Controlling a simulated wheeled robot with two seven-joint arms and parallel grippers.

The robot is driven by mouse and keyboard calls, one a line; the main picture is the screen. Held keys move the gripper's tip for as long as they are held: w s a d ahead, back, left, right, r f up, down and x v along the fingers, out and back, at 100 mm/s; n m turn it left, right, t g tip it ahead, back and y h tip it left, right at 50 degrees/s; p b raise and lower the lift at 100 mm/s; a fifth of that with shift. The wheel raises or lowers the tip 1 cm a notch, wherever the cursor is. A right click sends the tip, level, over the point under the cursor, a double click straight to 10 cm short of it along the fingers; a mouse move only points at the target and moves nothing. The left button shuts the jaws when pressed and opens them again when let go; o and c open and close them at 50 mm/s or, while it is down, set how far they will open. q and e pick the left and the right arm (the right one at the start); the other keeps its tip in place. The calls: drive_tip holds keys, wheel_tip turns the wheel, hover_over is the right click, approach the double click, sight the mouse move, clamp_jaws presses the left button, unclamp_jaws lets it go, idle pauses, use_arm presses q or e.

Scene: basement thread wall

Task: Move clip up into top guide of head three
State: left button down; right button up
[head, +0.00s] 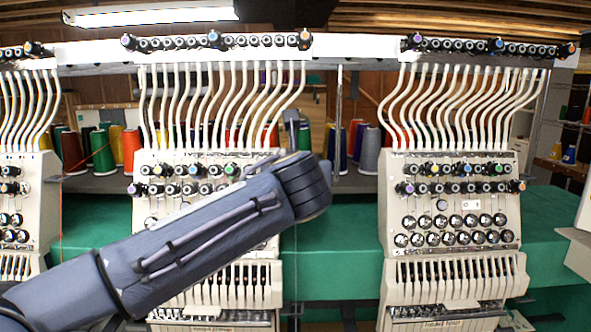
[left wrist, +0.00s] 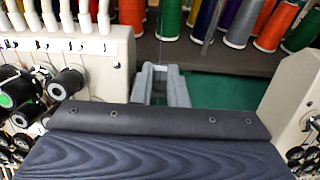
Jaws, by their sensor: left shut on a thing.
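My left arm comes in from the left, across the middle embroidery head (head: 215,270). My left gripper (head: 292,122) points up in the gap between the middle and right heads, below the top guide rails. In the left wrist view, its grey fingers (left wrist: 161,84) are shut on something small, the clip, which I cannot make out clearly. The middle head's top guide (head: 215,42) is a row of dark knobs above white tubes. The right head (head: 450,210) has a matching top guide (head: 488,46). No label shows which head is number three. My right gripper is not in view.
Thread cones (head: 368,150) stand on a shelf behind the gap. A green surface (head: 345,240) runs behind the heads. A thin upright post (head: 338,115) stands right of my gripper. Part of another head (head: 30,210) shows at the left edge.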

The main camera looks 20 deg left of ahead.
use_arm(q)
drive_tip(key=shift+r, duration=0.1)
drive_tip(key=shift+f, duration=0.2)
idle(0.4)
drive_tip(key=c, duration=1.4)
unclamp_jaws()
drive_tip(key=shift+o, duration=0.2)
